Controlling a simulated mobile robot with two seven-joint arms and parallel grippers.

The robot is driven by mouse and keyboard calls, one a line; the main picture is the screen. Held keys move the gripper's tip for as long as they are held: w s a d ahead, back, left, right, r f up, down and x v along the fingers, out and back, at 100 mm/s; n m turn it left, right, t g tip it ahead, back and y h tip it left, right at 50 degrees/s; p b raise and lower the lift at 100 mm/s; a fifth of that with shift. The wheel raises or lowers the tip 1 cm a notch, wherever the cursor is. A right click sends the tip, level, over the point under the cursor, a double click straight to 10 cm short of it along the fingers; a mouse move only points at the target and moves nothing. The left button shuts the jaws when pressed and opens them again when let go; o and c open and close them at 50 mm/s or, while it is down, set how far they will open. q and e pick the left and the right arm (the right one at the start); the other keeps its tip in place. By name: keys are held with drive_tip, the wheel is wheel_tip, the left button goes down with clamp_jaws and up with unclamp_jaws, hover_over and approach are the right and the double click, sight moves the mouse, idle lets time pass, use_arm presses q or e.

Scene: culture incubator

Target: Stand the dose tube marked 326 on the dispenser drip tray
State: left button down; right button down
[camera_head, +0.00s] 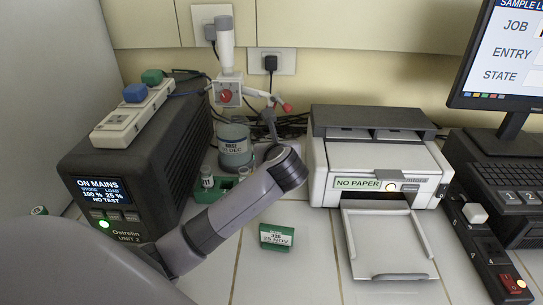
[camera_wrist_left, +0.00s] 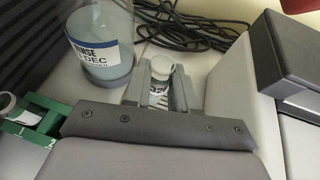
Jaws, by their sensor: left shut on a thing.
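My left gripper (camera_wrist_left: 160,88) is shut on a white-capped dose tube (camera_wrist_left: 160,72). Its label shows "32"; the last digit is unclear. In the head view my left wrist hides the fingers and tube. The dispenser (camera_head: 227,86), a pale column with red knobs, stands by the back wall. A bottle marked RINSE (camera_head: 236,149) is in front of it and also shows left of my gripper in the left wrist view (camera_wrist_left: 99,50). I cannot make out the drip tray. A green block (camera_head: 277,236) labelled 326, 25 NOV sits on the counter. My right gripper is not in view.
A green rack (camera_wrist_left: 30,120) with a tube is left of my gripper. The black power unit (camera_head: 135,165) stands at left. A printer (camera_head: 376,160) showing NO PAPER is at right, its tray extended. Black cables (camera_wrist_left: 185,25) lie behind. The front counter around the green block is clear.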

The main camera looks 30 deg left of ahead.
use_arm(q)
wheel_tip(320, 180, down, 3)
drive_tip(key=shift+f, duration=0.1)
drive_tip(key=c, duration=0.9)
unclamp_jaws()
drive_tip(key=shift+f, duration=0.1)
